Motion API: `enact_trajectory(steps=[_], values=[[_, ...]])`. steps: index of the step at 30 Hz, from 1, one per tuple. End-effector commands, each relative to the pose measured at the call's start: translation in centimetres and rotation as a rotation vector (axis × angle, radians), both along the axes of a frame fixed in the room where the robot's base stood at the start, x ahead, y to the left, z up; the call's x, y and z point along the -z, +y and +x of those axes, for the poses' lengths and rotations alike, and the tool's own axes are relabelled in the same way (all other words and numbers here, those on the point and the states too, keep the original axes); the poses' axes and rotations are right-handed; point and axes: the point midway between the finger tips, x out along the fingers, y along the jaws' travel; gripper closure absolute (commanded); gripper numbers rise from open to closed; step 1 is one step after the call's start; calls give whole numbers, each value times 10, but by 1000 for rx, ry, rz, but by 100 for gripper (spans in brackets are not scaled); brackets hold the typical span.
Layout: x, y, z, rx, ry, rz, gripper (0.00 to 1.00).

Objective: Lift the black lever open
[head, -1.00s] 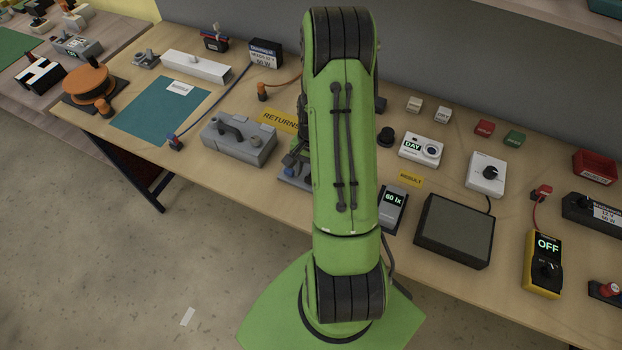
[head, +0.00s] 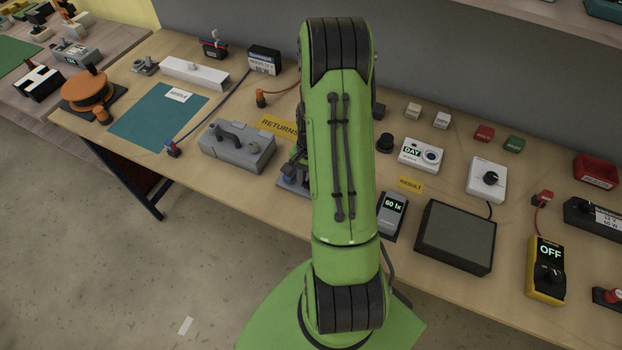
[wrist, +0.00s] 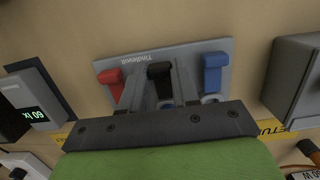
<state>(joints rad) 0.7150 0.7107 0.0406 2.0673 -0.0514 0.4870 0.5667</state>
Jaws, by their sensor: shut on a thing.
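The black lever is in the middle. My gripper (wrist: 160,88) has one finger on each side of the black lever and is shut on it. The gripper body hides the lower part of the block. In the head view, the block (head: 292,182) shows only partly beside my green arm, which hides the levers and my fingers.
A grey box with a handle (head: 238,145) stands left of the block. A lux meter reading 60 lx (head: 392,213) and a dark panel (head: 455,236) stand to the right. A yellow RETURNS label (head: 279,128) lies behind. Bare table lies in front of the grey box.

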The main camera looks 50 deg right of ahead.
Motion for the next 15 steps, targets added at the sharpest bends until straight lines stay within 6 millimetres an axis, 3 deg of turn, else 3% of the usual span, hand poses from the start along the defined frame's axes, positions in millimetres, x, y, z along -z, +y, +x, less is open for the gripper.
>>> enact_trajectory(steps=[15], values=[[-13, -6, 4, 1, -9, -6, 95]])
